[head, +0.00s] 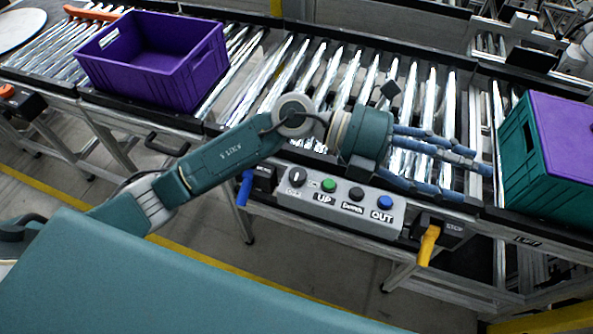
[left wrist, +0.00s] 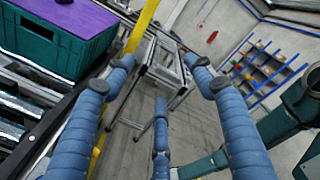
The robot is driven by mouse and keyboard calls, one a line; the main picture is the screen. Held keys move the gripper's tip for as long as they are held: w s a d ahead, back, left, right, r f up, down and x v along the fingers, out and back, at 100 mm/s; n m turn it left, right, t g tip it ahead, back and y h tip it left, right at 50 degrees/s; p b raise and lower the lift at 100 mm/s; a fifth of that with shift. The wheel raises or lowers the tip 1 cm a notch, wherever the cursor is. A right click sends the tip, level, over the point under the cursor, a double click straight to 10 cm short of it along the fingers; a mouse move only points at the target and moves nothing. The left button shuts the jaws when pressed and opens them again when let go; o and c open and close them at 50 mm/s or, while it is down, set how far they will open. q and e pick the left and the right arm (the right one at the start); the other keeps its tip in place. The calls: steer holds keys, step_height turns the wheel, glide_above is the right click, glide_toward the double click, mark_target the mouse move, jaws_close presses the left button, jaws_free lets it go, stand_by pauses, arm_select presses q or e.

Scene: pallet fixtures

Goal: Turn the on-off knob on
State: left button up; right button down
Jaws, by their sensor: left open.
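The on-off knob (head: 297,176) is a dark round knob at the left end of a grey control panel (head: 340,207) on the front of the roller conveyor. The panel also carries a green button (head: 328,185), a black button (head: 356,194) and a blue button (head: 385,202). My left gripper (head: 470,170) has blue fingers, is open and empty, and is above the conveyor's front edge, right of the knob and apart from it. In the left wrist view its spread fingers (left wrist: 160,100) have nothing between them. The right gripper is not in view.
A purple crate (head: 150,62) stands on the rollers at the left. A green crate with a purple lid (head: 555,150) stands at the right, close to my left fingertips. A blue handle (head: 244,189) and a yellow handle (head: 428,245) flank the panel.

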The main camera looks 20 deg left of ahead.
arm_select(q)
step_height(320, 180, down, 7)
steer(key=a+m+g+y, duration=0.1)
steer(key=a+m+y, duration=0.1)
steer(key=a+y, duration=0.15)
steer(key=t+y, duration=0.1)
steer(key=y, duration=1.3)
glide_toward(297, 174)
steer(key=f+p, duration=0.2)
steer(key=f, duration=0.2)
steer(key=f+p, duration=0.2)
steer(key=f, duration=0.2)
steer(key=shift+s+a+f, duration=0.1)
steer(key=shift+s+a, duration=0.05)
steer(key=shift+a, duration=0.1)
steer(key=shift+f, duration=0.55)
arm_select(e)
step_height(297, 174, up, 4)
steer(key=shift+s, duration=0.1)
arm_select(q)
steer(key=c, duration=1.1)
